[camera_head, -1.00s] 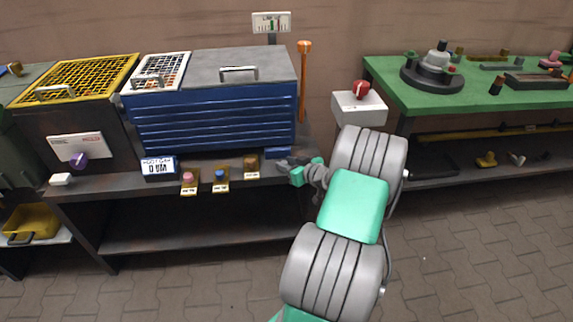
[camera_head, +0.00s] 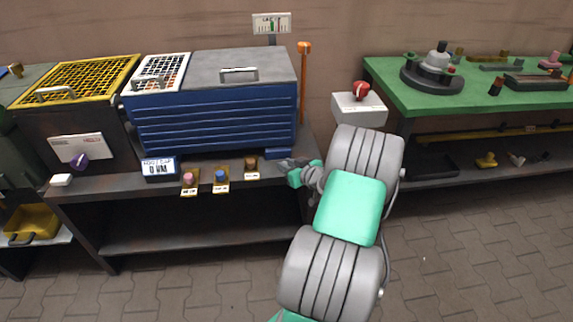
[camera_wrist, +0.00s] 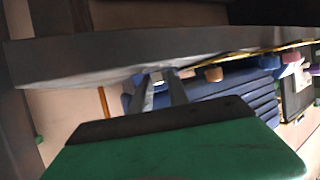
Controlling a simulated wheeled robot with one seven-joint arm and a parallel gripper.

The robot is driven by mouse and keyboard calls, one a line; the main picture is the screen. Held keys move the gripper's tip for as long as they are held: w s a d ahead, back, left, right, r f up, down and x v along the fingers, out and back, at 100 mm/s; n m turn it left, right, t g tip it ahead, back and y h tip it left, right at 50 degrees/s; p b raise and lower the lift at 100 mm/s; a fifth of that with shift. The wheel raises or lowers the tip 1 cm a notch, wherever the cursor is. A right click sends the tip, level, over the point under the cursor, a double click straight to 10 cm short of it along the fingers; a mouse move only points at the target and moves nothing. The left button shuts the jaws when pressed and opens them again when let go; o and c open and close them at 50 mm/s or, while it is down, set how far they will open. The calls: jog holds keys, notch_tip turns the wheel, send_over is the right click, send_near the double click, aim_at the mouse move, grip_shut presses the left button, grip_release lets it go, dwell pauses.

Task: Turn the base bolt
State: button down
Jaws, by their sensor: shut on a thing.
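The base bolt is not clearly made out. A small pale metal piece (camera_wrist: 158,79) sits between my fingertips in the wrist view, and it may be the bolt's head. My gripper (camera_head: 284,162) is at the right end of the bench, beside a small blue block (camera_head: 278,153) at the foot of the blue ribbed cabinet (camera_head: 215,115). In the wrist view my gripper (camera_wrist: 160,84) is shut on the pale piece, close to the bench edge. The fingers hide most of it.
A small display (camera_head: 159,168) and several tagged knobs, one blue (camera_head: 220,176), line the bench front. An orange-handled lever (camera_head: 304,80) stands right of the cabinet. A white box with a red button (camera_head: 361,90) and a green table (camera_head: 455,97) are farther right.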

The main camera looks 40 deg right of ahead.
jog(key=m+h+p, duration=0.2)
jog(key=h, duration=0.1)
jog(key=a+m+g+h+p, duration=0.1)
jog(key=shift+w+r+m, duration=0.2)
jog(key=shift+r+m, duration=0.1)
jog(key=h, duration=0.1)
jog(key=m+g+h, duration=0.1)
jog(key=m, duration=0.1)
jog(key=shift+w+a+f+g+h, duration=0.2)
jog(key=shift+f+g+h, duration=0.1)
jog(key=shift+h, duration=0.1)
jog(key=m+g+h+b, duration=0.1)
jog(key=m+b, duration=0.1)
jog(key=f+m+g+h+b, duration=0.1)
jog(key=g+b, duration=0.1)
jog(key=shift+w+m+h+b, duration=0.15)
jog(key=shift+m+h+b, duration=0.25)
jog(key=m+g+h+b, duration=0.1)
jog(key=m+g+b, duration=0.2)
jog(key=b, duration=0.1)
jog(key=shift+w+r+b, duration=0.1)
jog(key=shift+r+b, duration=0.05)
jog(key=shift+b, duration=0.2)
jog(key=shift+r+m+g+h+b, duration=0.2)
jog(key=shift+m+g+h+b, duration=0.3)
jog(key=shift+m+g+b, duration=0.5)
jog(key=shift+g, duration=0.4)
